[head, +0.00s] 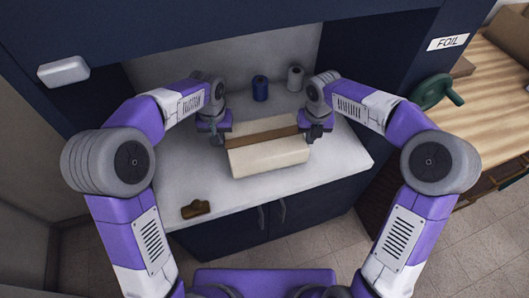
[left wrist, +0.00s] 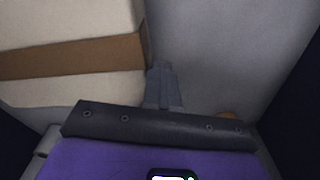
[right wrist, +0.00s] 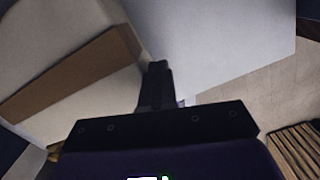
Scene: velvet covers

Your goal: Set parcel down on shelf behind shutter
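The parcel, a cream box with a brown band (head: 268,158), is over the white shelf (head: 175,185) in the dark blue cabinet, between my two grippers. I cannot tell whether it touches the shelf. My left gripper (head: 217,138) is at its left end, and my right gripper (head: 314,133) at its right end. In the left wrist view, shut fingers (left wrist: 163,85) lie beside the parcel (left wrist: 70,55). In the right wrist view, shut fingers (right wrist: 156,85) lie beside the parcel (right wrist: 75,85). Neither pair has anything between its fingers. The dark blue front panel (head: 200,30) stands above the opening.
A blue spool (head: 261,88) and a grey spool (head: 295,77) stand at the back of the shelf. A small brown object (head: 196,209) lies at its front left. A wooden table (head: 490,85) with a green object (head: 437,91) stands on the right. The shelf's right front is clear.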

